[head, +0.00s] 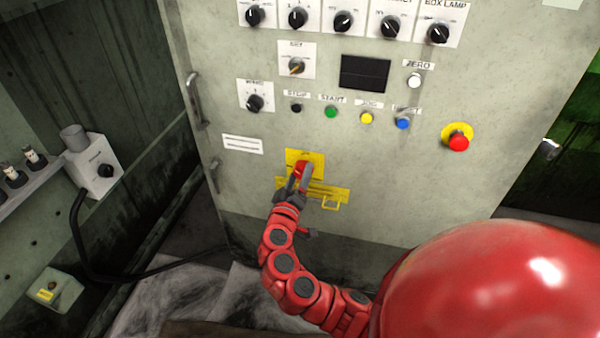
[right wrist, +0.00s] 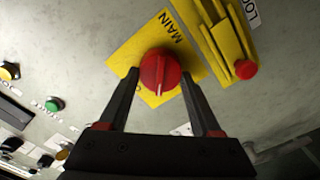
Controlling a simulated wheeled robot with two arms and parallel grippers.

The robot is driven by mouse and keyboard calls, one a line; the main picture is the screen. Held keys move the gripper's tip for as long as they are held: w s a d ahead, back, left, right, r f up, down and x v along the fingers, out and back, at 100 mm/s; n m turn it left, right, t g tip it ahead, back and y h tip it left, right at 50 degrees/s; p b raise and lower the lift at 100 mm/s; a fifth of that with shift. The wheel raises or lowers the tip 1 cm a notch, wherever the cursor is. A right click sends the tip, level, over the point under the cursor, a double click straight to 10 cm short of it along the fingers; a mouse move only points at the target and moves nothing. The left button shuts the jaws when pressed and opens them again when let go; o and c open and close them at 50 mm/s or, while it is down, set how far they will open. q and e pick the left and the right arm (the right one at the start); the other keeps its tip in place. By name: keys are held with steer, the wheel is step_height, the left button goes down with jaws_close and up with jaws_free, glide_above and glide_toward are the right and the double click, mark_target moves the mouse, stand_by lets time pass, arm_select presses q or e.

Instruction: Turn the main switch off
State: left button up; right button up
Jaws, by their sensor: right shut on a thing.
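The main switch is a red round knob (right wrist: 160,70) on a yellow plate (right wrist: 122,52) marked MAIN. In the head view the red knob (head: 301,167) shows low on the grey cabinet front, partly covered by my gripper. My right gripper (right wrist: 160,80) has one dark finger on each side of the knob and is shut on it; it also shows in the head view (head: 293,183). The knob's raised ridge runs roughly up and down in the wrist view. Other lettering on the plate is partly hidden. My left gripper is not in view.
A yellow lock bracket (head: 330,193) with a red end (right wrist: 245,69) sits close beside the switch. Above are coloured push buttons, rotary knobs, a dark display (head: 365,73) and a red emergency button (head: 458,142). A door handle (head: 196,100) sticks out at left.

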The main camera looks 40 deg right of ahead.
steer(key=n+p, duration=0.2)
steer(key=n, duration=0.2)
steer(key=shift+n, duration=0.3)
steer(key=shift+f+n+p, duration=0.2)
steer(key=shift+n+p, duration=0.6)
steer(key=shift+n, duration=1.2)
steer(key=o, duration=1.4)
steer(key=shift+c, duration=0.2)
steer(key=shift+a, duration=0.1)
steer(key=v, duration=1.7)
steer(key=shift+a, duration=0.15)
